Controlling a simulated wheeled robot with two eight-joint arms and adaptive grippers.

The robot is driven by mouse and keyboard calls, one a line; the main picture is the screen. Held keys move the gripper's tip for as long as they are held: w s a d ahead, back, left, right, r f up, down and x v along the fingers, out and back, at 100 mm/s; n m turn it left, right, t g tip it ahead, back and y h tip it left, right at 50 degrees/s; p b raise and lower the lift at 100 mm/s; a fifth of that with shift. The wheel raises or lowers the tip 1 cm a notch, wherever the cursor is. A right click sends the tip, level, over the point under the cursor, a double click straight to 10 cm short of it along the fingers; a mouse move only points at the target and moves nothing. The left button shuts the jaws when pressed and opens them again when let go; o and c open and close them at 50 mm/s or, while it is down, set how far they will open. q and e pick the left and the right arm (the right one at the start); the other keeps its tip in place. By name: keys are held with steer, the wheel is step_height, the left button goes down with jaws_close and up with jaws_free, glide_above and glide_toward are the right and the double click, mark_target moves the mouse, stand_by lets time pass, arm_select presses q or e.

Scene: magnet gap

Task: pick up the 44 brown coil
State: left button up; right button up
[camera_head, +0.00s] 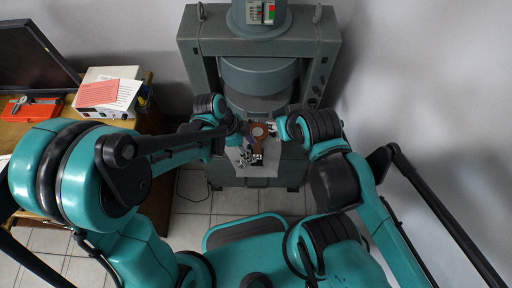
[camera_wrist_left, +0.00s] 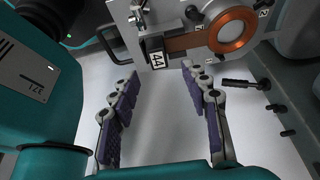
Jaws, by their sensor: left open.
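The brown coil (camera_wrist_left: 234,31) is a copper-coloured ring around a pale disc, with a flat brown bar running left to a black-and-white "44" tag (camera_wrist_left: 157,58). In the head view the brown coil (camera_head: 261,140) is small, in front of the big grey machine. My left gripper (camera_wrist_left: 160,76) is open, its purple-padded fingers apart and pointing at the tag end, with nothing between them. In the head view my left gripper (camera_head: 243,150) is just left of the coil, partly hidden by its arm. My right arm ends close by on the right; its fingers are too small to read.
The grey magnet machine (camera_head: 262,75) stands behind, with a pale shelf below the coil. Dark pegs (camera_wrist_left: 240,83) stick out at right in the wrist view.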

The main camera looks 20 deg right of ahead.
mark_target(257, 157)
arm_select(q)
steer(key=b+x, duration=0.1)
steer(key=x, duration=0.1)
steer(key=b+x, duration=0.1)
steer(key=x, duration=0.2)
steer(key=shift+s+a+f+b, duration=0.1)
steer(key=shift+a+f+b, duration=0.1)
steer(key=shift+f+b, duration=0.1)
steer(key=shift+r, duration=0.15)
jaws_close()
steer(key=shift+r, duration=0.1)
